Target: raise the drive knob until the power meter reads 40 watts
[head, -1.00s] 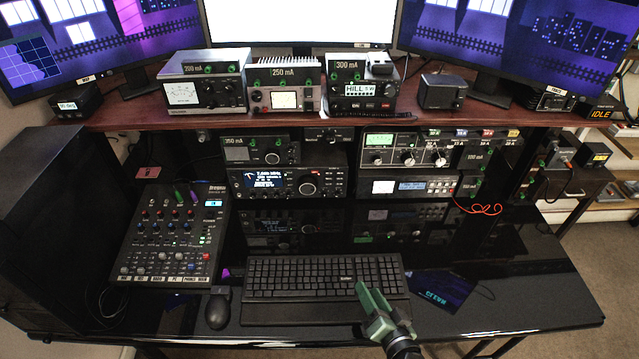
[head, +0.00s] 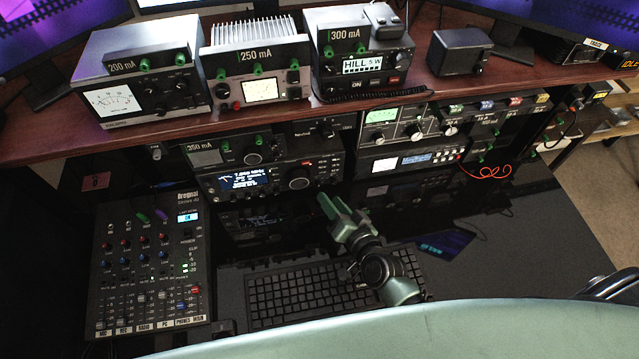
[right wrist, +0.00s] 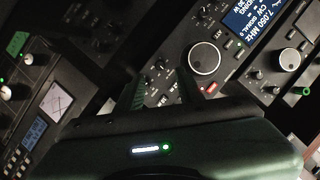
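The black radio (head: 271,193) stands under the shelf with a lit blue display (head: 238,181) and a large tuning knob (head: 299,178). The right wrist view shows that display (right wrist: 255,18), the tuning knob (right wrist: 204,57) and several small knobs (right wrist: 160,66). I cannot read which small knob is drive. A unit with a white meter face (head: 386,165) and blue readout sits to its right; its meter (right wrist: 55,101) also shows in the right wrist view, needle too small to read. My right gripper (head: 332,205) is open in front of the radio, its fingers (right wrist: 160,88) apart and apparently empty.
The keyboard (head: 300,297) lies below my right gripper, and the mixer (head: 152,265) stands at the left. Metered boxes (head: 258,68) line the shelf above.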

